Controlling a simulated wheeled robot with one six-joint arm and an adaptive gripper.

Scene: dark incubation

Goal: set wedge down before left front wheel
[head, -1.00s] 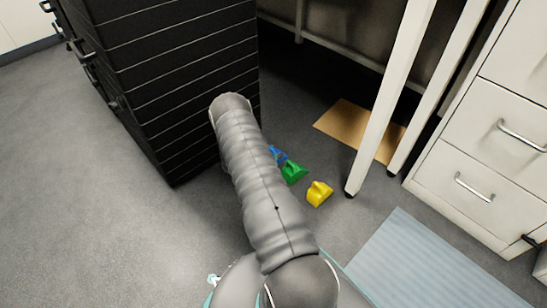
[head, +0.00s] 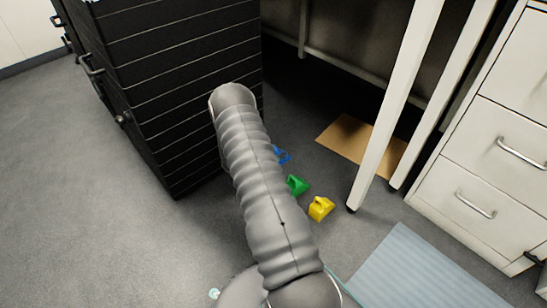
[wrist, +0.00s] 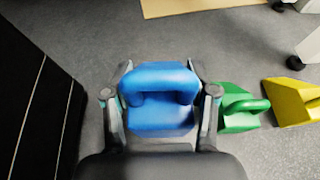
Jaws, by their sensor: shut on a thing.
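The blue wedge (wrist: 158,115) has a raised loop handle and sits between the fingers of my gripper (wrist: 160,78) in the wrist view. My gripper is shut on it. In the head view only part of the blue wedge (head: 283,155) shows beside my arm, which hides the gripper. I cannot tell whether the wedge touches the floor. A green wedge (wrist: 240,108) lies just right of it, and a yellow wedge (wrist: 294,101) lies farther right. Both also show on the floor in the head view, green (head: 297,185) and yellow (head: 321,208). No left front wheel can be made out with certainty.
A tall black cabinet (head: 160,80) stands left of my arm, close to the gripper in the wrist view (wrist: 35,105). White table legs (head: 385,130), a brown board (head: 345,137), white drawers (head: 470,160) and a pale blue mat (head: 400,270) are to the right. Open floor lies at left.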

